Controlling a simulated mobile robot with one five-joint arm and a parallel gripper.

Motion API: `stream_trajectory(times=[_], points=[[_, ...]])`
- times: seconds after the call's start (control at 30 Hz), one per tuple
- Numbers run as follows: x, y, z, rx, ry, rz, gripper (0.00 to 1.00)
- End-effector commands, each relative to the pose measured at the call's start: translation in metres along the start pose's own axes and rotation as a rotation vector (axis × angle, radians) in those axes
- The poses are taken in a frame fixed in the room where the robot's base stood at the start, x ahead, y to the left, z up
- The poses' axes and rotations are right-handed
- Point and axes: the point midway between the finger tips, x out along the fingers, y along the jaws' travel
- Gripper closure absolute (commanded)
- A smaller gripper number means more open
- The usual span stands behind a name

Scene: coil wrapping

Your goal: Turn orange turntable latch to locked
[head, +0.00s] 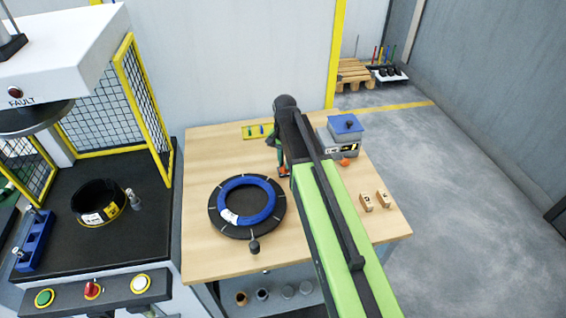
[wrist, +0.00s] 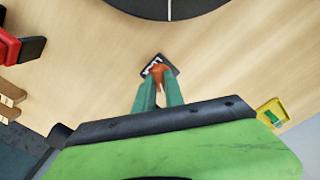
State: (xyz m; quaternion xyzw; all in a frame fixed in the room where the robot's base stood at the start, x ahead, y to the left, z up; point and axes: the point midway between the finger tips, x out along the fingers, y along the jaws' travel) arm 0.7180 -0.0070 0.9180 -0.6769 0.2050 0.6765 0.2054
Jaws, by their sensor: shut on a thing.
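The black turntable (head: 233,232) lies on the wooden table with a blue ring-shaped coil (head: 262,200) on it. Its dark edge also shows at the top of the wrist view (wrist: 168,12). The orange latch (wrist: 157,69) sits on a small dark plate with white marks (wrist: 171,64), beside the turntable. My gripper (wrist: 158,82) has its green fingers shut on the latch from the near side. In the head view my gripper (head: 283,168) is at the turntable's upper right, with only a bit of orange showing. The fingers partly hide the latch and marks, so its setting cannot be read.
A grey box with a blue top (head: 346,126), an orange item (head: 346,161) and two wooden blocks (head: 375,200) stand on the right. A yellow tray (head: 251,132) is at the back. A caged machine (head: 95,165) adjoins the left. The table's front left is clear.

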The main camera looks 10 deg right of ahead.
Motion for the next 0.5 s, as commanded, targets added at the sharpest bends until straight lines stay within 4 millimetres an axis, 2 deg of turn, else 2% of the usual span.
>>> stream_trajectory(times=[0.5], points=[[0.0001,0.0002,0.0005,0.489,-0.002,0.001,1.00]])
